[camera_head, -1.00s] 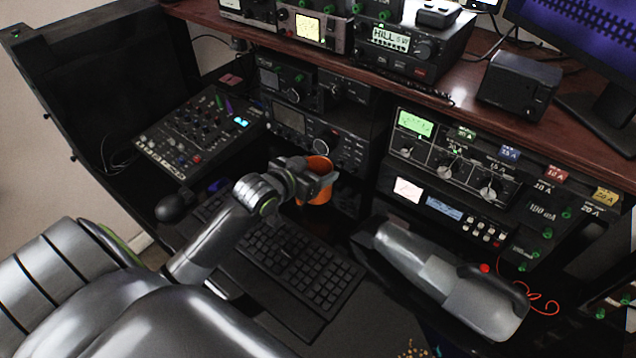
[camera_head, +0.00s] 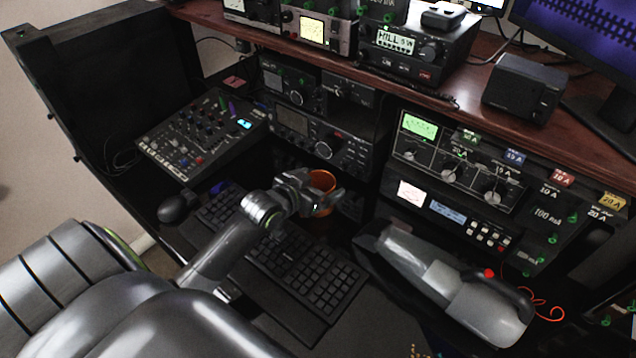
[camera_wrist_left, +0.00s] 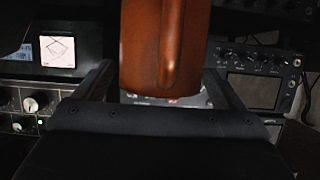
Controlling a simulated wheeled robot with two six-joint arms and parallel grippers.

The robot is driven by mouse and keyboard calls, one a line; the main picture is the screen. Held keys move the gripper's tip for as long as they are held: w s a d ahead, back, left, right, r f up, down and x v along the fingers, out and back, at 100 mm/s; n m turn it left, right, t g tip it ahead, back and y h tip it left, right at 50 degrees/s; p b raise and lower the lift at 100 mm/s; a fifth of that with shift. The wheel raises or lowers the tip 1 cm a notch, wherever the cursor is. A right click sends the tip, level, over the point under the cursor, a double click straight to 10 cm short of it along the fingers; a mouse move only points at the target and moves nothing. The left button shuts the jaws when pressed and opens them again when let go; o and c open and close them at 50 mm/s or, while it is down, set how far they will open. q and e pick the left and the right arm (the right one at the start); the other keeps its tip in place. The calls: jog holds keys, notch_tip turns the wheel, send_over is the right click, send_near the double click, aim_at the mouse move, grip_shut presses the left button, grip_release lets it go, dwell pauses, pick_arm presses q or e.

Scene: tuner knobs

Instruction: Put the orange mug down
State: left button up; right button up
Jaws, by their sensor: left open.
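The orange mug (camera_head: 322,181) stands in the dark gap below the radio units, behind the keyboard. My left gripper (camera_head: 322,197) is open at the mug, with its fingers around the mug's near side and partly hiding it. In the left wrist view the mug (camera_wrist_left: 150,45) shows upright between the spread fingers (camera_wrist_left: 165,82), its handle towards the camera. I cannot tell whether the fingers touch it. The mug's base and what it rests on are hidden or too dark to make out. My right gripper is not in view.
A black keyboard (camera_head: 300,272) lies below my left arm. A grey handheld device with a red button (camera_head: 440,280) lies to the right. A mixer panel (camera_head: 200,132) is at left, with a radio (camera_head: 320,140) behind the mug and a meter panel (camera_head: 455,160) at right.

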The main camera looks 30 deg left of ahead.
pick_arm(q)
jog(key=shift+r, duration=0.2)
jog(key=v, duration=1.2)
jog(key=shift+p, duration=0.45)
jog(key=shift+f, duration=0.1)
